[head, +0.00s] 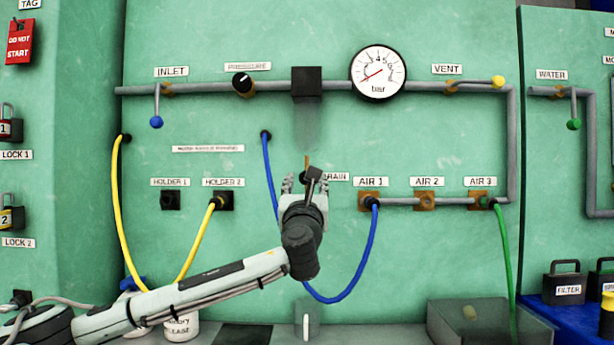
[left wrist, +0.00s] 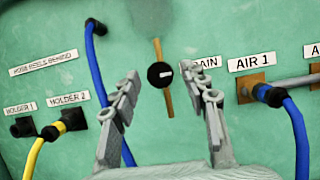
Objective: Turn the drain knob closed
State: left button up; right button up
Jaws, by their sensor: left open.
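The drain knob is a round black knob (left wrist: 160,75) with a white mark, set on a thin brass pipe (left wrist: 168,103) on the green panel. In the head view the knob (head: 304,177) is partly hidden behind my gripper. The DRAIN label (head: 337,177) is to its right and is partly covered. My left gripper (head: 305,182) is in front of the knob. In the left wrist view its fingers (left wrist: 165,95) are spread open, one on each side of the knob, with gaps between. Whether the fingertips reach the knob's depth I cannot tell. My right gripper is not in view.
A blue hose (head: 270,165) hangs just left of the gripper and loops below it to the AIR 1 port (head: 369,201). A yellow hose (head: 196,245) runs to HOLDER 2 (head: 224,200). A pressure gauge (head: 378,73) and black box (head: 306,84) are above.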

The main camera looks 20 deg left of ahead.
pick_arm(q)
jog(key=shift+x, duration=1.1)
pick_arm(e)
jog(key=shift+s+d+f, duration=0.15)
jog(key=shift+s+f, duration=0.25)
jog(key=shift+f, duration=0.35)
pick_arm(q)
jog(key=shift+c, duration=0.2)
grip_shut()
